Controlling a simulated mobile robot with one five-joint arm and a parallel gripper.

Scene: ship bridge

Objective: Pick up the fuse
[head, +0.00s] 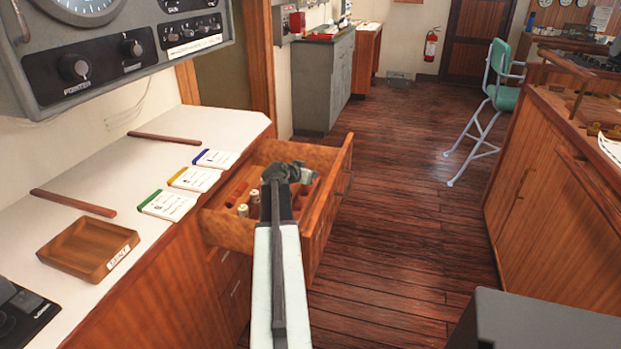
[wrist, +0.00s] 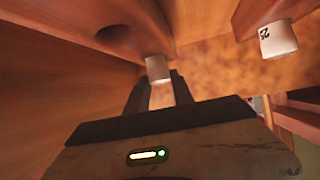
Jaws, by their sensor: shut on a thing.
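An open wooden drawer (head: 232,232) holds several small fuses. Two pale-capped fuses (head: 248,205) show at its left side in the head view. My gripper (head: 287,174) is down at the drawer, and the arm hides part of the inside. In the wrist view my gripper (wrist: 160,94) is shut on a fuse with a pale cap (wrist: 157,68), which shows between and just beyond the fingertips. Its far end is hidden. A second fuse (wrist: 277,40), with a pale cap and dark marking, is to the right, apart from the fingers.
The white counter (head: 215,127) beside the drawer carries labelled cards with blue, yellow and green edges (head: 193,178) and a labelled wooden tray (head: 90,246). A dark round hole (wrist: 113,36) shows in the drawer wood. A green chair (head: 503,98) stands on open floor behind.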

